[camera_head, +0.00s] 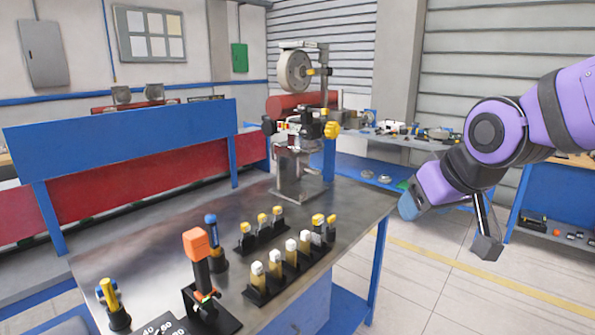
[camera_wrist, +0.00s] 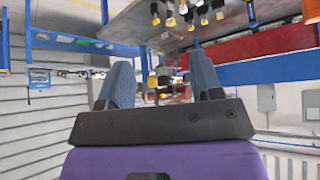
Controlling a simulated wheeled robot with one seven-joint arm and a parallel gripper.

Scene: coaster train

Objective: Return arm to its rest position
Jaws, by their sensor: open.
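My purple and black arm reaches in from the right in the head view. My gripper (camera_head: 410,205) is beyond the right edge of the workbench (camera_head: 350,200), apart from it, with blue-grey fingertips. In the wrist view the two fingers of my gripper (camera_wrist: 161,62) stand well apart. Nothing is held between them; only distant bench items show through the gap. The wrist picture appears upside down, with the bench at its top.
The bench holds a machine (camera_head: 298,150), a rack of pale-capped vials (camera_head: 283,268), an orange-topped tool (camera_head: 197,246) and a yellow-handled tool (camera_head: 111,298). A blue side table (camera_head: 549,213) stands at the right. Floor (camera_head: 440,265) between it and the bench is clear.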

